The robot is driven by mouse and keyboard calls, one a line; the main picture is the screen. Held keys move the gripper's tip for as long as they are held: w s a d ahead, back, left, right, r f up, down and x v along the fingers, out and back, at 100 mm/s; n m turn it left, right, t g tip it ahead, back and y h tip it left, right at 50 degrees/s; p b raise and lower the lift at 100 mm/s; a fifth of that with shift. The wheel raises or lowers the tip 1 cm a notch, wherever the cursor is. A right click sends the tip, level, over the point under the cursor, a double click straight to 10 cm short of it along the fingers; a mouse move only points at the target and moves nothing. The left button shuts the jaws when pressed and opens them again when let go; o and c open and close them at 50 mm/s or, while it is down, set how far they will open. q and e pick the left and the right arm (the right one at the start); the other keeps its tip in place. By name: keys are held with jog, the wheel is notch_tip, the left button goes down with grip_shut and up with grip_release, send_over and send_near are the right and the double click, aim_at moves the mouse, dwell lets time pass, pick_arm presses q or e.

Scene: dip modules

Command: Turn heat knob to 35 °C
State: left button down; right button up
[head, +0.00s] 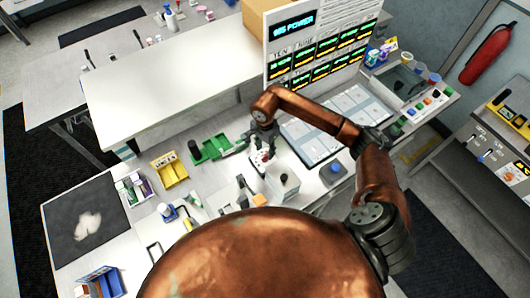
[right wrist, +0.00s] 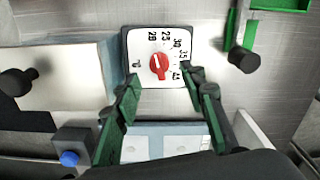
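The red heat knob (right wrist: 159,66) sits on a white, dark-edged dial plate (right wrist: 138,45) in the right wrist view. Printed numbers, including 20, 25, 30 and 35, curve over its top and right side. A pale mark shows on the knob, but I cannot tell exactly which number it points to. My right gripper (right wrist: 160,82) has its green-padded fingers spread either side of the knob's near side, with nothing between them. In the head view my right gripper (head: 262,140) is over the bench by the small white device, where details are too small to read. My left gripper is not in view.
A blue button (head: 335,168) sits right of the device; it also shows in the right wrist view (right wrist: 69,158). A green tray (head: 212,149) and a yellow holder (head: 170,169) stand to the left. A display panel (head: 320,45) rises behind.

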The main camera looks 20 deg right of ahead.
aim_at(265, 155)
jog(key=shift+f+p, duration=0.3)
jog(key=shift+f, duration=1.5)
jog(key=shift+c, duration=0.6)
grip_shut()
